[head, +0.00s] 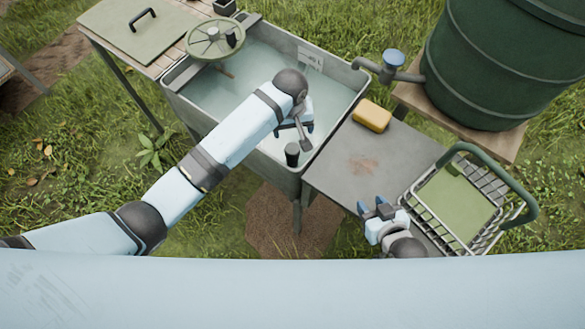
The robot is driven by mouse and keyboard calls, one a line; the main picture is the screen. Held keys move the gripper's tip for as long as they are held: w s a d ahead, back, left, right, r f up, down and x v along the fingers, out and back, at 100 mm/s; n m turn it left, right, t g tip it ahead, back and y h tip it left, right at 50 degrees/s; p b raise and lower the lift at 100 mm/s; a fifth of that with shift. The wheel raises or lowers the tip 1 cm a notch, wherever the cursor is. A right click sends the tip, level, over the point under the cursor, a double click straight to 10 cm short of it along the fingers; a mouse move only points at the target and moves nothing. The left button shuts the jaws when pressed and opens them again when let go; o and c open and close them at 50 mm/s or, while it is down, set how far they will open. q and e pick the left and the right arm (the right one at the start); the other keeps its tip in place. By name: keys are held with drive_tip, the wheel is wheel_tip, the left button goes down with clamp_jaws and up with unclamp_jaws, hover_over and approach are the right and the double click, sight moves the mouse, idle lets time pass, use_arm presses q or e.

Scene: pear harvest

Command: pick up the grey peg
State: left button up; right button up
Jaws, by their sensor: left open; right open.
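My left gripper (295,127) is open over the near right part of the water-filled basin (345,92). A slim grey rod with a rounded end (301,140) shows between and below its fingers; it may be the grey peg, and I cannot tell whether the fingers touch it. A dark upright cylinder (292,155) stands at the basin's near side, just below that gripper in the picture. My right gripper (373,208) is open and empty over the near edge of the grey side table (325,173).
A yellow block (371,116) lies on the side table. A wire basket with a green handle (523,200) stands at the right. A round green lid with a dark piece (215,38) sits at the basin's far left. A tap (393,62) and a green barrel (500,60) are behind.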

sight(292, 148)
use_arm(q)
wheel_tip(292, 148, down, 8)
drive_tip(key=shift+w+a+r, duration=0.1)
drive_tip(key=shift+w, duration=0.05)
use_arm(e)
drive_tip(key=shift+d+f, duration=0.1)
drive_tip(key=shift+f, duration=0.1)
use_arm(q)
drive_tip(key=shift+s+f, duration=0.2)
drive_tip(key=shift+f, duration=1.15)
drive_tip(key=shift+s+f, duration=0.15)
drive_tip(key=shift+f, duration=1.2)
use_arm(e)
drive_tip(key=shift+r, duration=0.1)
use_arm(q)
clamp_jaws()
drive_tip(key=shift+r, duration=0.1)
